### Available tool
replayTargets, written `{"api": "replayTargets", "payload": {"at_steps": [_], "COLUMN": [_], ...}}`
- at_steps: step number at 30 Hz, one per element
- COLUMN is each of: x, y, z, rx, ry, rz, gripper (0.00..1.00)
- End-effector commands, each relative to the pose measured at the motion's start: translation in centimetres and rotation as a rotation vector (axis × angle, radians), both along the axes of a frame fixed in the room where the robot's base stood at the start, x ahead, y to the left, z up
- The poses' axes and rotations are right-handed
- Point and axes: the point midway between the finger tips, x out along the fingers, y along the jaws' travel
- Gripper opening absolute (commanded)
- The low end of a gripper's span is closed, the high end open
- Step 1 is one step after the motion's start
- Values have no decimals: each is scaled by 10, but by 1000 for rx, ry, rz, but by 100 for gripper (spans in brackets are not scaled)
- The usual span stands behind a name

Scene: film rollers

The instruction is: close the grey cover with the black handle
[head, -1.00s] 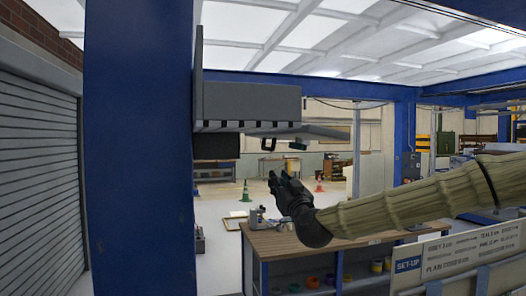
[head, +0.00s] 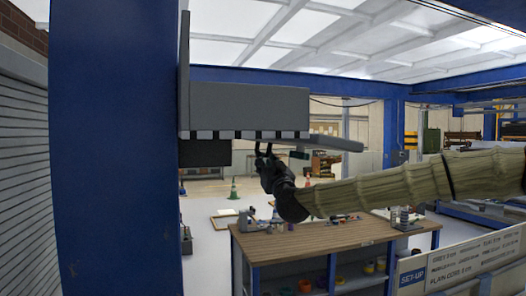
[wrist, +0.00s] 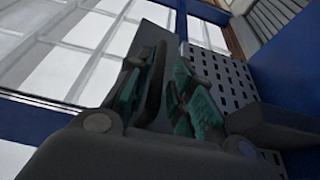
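A grey cover (head: 335,143) sticks out to the right from under a grey box on a blue column, seen almost edge-on in the head view. Its black handle is hard to separate from my dark fingers in that view. In the wrist view a dark bar (wrist: 154,85), which looks like the handle, lies between the green finger pads, close to the left one. My gripper (head: 264,152) is raised just below the box's underside. Its fingers (wrist: 160,92) stand apart, with a gap beside the right pad. Whether a pad touches the bar is unclear.
The grey box (head: 250,107) sits right of the blue column (head: 115,150). A perforated grey panel (wrist: 217,75) stands behind the fingers. A wooden-topped workbench (head: 320,235) lies below my arm, and a sign (head: 450,262) stands at lower right.

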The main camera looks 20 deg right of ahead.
Motion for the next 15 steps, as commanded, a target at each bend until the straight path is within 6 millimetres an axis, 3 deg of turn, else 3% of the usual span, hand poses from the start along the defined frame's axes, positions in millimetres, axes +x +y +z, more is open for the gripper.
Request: {"api": "replayTargets", "payload": {"at_steps": [6,15], "x": [25,39], "y": [1,0], "z": [13,17], "rx": [0,0], "ry": [0,0], "rz": [-1,-2], "gripper": [23,23]}}
